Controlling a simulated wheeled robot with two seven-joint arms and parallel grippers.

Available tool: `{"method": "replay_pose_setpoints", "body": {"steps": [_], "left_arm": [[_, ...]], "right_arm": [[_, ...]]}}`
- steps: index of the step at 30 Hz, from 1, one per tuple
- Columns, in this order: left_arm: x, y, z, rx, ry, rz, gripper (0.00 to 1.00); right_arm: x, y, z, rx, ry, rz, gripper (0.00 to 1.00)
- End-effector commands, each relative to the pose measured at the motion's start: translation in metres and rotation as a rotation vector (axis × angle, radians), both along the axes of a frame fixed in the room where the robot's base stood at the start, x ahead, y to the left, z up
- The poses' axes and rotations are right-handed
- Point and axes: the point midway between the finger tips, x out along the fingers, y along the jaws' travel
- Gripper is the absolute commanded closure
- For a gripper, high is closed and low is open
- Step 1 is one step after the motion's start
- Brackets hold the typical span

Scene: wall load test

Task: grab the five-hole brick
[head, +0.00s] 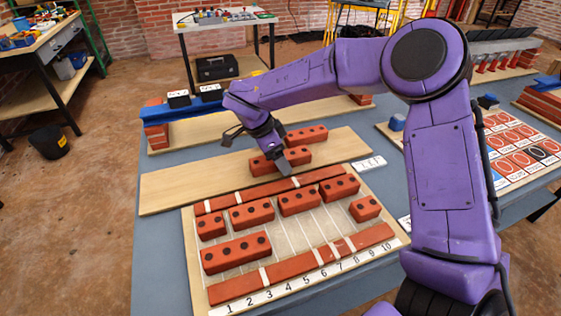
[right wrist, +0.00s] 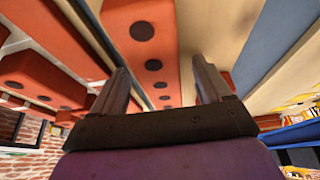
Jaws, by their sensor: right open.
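My right gripper (head: 258,150) is open and hangs, pointing down, at a red brick with a row of dark holes (head: 264,166) on the bare wooden plank. One finger covers part of this brick, so I cannot count all its holes or confirm it is the five-hole one. Another holed red brick (head: 306,134) lies just behind it. In the right wrist view my open fingers (right wrist: 160,66) stand on either side of a holed brick's top (right wrist: 152,50), with no grip on it. My left gripper is not in view.
In front is a numbered board (head: 203,285) with several shorter holed bricks and red strips; a larger holed brick (head: 236,252) lies at its left. A blue beam (head: 160,112) on red bricks stands behind the plank. The plank's left part (head: 185,185) is clear.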

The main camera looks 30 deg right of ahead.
Motion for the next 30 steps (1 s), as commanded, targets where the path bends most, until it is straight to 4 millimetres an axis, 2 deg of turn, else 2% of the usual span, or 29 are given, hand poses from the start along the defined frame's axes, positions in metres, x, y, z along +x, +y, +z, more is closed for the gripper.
{"method": "replay_pose_setpoints", "body": {"steps": [6,8,13,14,23,26,29,30], "left_arm": [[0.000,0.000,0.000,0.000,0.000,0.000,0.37],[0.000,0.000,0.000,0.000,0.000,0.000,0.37],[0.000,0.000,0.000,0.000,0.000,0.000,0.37],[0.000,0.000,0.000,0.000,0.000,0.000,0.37],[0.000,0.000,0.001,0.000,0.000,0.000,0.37],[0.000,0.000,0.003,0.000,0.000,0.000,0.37],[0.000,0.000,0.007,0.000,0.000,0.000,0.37],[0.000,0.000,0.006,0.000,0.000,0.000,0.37]], "right_arm": [[0.000,-0.001,-0.001,0.001,-0.001,0.000,0.22],[0.000,-0.001,-0.001,0.001,-0.001,0.000,0.39],[0.000,-0.001,-0.001,0.000,-0.001,0.000,0.94],[0.000,-0.001,0.000,0.000,-0.003,0.000,0.99],[0.001,-0.001,0.004,0.000,-0.003,0.000,0.99],[0.001,-0.001,0.016,0.000,-0.004,0.001,0.99],[0.000,0.000,0.036,0.001,-0.006,-0.001,0.99],[-0.008,0.002,0.044,0.002,-0.006,0.001,0.99]]}}
